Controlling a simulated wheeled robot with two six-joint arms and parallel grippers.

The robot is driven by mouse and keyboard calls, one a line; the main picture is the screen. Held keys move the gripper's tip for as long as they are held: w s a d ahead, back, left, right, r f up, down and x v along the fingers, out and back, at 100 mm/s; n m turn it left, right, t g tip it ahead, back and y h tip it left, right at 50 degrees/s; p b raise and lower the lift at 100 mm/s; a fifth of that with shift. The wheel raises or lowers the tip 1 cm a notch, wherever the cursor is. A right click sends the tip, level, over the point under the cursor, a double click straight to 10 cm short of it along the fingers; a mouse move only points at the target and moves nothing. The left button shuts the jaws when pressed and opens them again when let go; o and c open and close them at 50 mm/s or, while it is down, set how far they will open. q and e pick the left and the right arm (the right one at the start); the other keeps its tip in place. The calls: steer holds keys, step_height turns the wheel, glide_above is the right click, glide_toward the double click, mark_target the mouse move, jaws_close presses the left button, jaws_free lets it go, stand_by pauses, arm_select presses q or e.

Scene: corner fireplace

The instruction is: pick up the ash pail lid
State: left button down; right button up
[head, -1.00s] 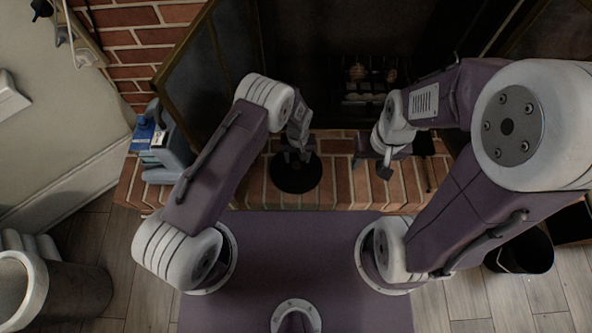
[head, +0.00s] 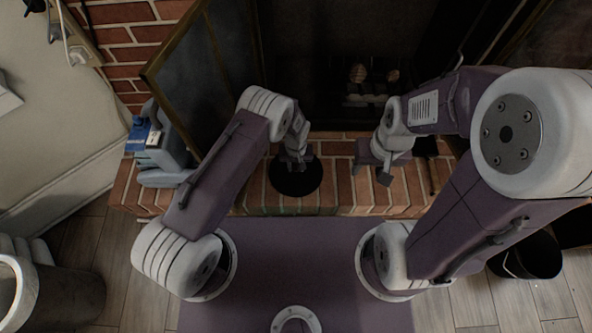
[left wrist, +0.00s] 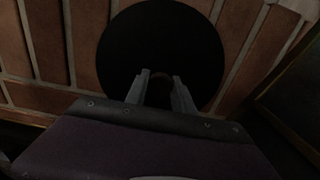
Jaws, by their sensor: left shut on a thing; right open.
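The ash pail lid (head: 296,181) is a round black disc over the brick hearth. It also shows in the left wrist view (left wrist: 150,35), with bricks around it. My left gripper (head: 296,160) is over the lid, with its fingers (left wrist: 162,88) shut on the lid's dark handle near its middle; the handle is hard to make out. I cannot tell if the lid is raised off the bricks. My right gripper (head: 372,178) is open and empty over the hearth, to the right of the lid. A black pail (head: 527,256) stands on the floor at the right.
The brick hearth (head: 335,195) runs in front of the dark firebox, with a framed glass door (head: 205,75) at its left. A blue-grey container with a blue box (head: 155,150) stands on its left end. A grey bin (head: 60,295) stands at lower left.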

arm_select(q)
steer(key=shift+r, duration=0.1)
steer(key=shift+r+p, duration=0.3)
steer(key=shift+r, duration=0.1)
steer(key=r+p, duration=0.1)
steer(key=r, duration=0.1)
steer(key=d+r+p, duration=0.1)
steer(key=r, duration=0.1)
steer(key=shift+d+r, duration=0.1)
steer(key=d+r+p, duration=0.2)
steer(key=d+r, duration=0.4)
steer(key=d, duration=0.4)
steer(key=shift+d, duration=0.2)
